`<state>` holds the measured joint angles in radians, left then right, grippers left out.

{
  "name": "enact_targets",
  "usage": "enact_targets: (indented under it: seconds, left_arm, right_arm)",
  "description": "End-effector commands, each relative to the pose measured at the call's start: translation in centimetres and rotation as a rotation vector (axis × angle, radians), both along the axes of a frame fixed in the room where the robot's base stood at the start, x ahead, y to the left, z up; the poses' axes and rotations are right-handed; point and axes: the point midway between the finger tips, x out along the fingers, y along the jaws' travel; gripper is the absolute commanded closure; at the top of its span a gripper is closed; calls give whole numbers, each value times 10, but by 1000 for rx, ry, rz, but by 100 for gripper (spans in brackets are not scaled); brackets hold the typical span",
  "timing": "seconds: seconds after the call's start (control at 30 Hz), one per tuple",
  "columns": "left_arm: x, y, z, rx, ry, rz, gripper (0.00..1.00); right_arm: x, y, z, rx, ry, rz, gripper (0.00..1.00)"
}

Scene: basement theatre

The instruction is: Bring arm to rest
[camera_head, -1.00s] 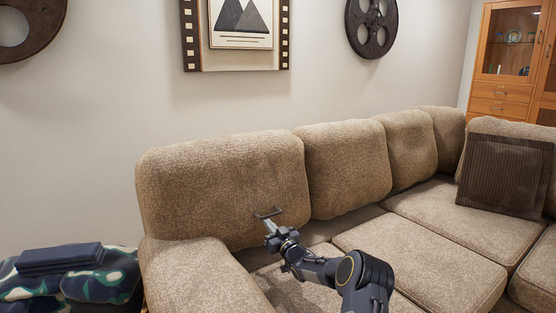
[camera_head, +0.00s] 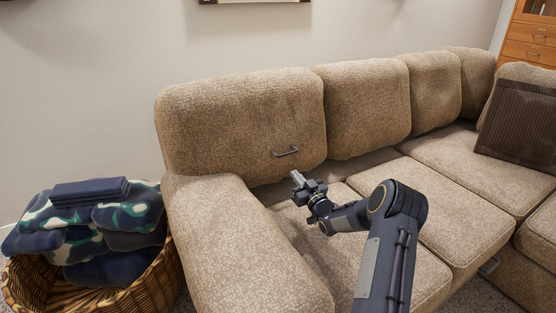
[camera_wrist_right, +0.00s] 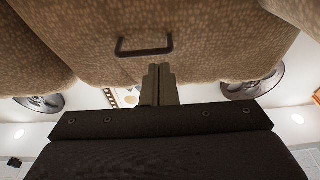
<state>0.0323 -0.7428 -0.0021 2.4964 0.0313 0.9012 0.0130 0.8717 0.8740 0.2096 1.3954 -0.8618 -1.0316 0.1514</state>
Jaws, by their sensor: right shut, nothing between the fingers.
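My right gripper (camera_head: 296,176) is above the sofa's left seat cushion, in front of the left back cushion. Its fingers are together with nothing between them; they also show in the right wrist view (camera_wrist_right: 160,72). A small dark handle (camera_head: 286,152) is on the front of the left back cushion, just above and left of the fingertips in the head view, with a gap between. The handle also shows in the right wrist view (camera_wrist_right: 144,47). My right arm comes in from the bottom right, bent at the elbow. My left gripper is not in view.
The beige sofa (camera_head: 222,232) fills the middle and right. A wicker basket (camera_head: 165,278) with folded blankets (camera_head: 137,215) stands left of its armrest. A brown striped pillow (camera_head: 518,145) leans at the right. A wooden cabinet (camera_head: 526,38) is at the back right.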

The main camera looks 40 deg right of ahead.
Motion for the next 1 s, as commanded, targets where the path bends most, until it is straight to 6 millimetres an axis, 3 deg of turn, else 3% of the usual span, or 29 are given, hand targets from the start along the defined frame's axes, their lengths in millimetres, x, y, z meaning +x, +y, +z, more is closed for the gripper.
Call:
enact_targets:
  seconds: [0.23,0.33,0.47,0.57,0.67,0.77,0.9,1.0]
  left_arm:
    - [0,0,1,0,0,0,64]
    - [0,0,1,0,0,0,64]
    - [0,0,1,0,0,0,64]
    - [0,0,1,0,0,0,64]
    - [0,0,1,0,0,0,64]
    - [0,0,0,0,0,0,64]
    - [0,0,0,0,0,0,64]
    - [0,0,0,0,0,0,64]
  right_arm:
    - [-4,0,-1,-1,0,-1,100]
    - [-2,5,8,-2,19,-1,100]
    - [3,27,44,3,117,-13,100]
    - [-6,56,78,21,248,-33,100]
    - [-32,91,105,56,393,-51,100]
    - [-73,128,123,104,534,-58,100]
    - [-150,184,130,193,728,-35,100]
    - [-211,224,123,261,860,11,100]
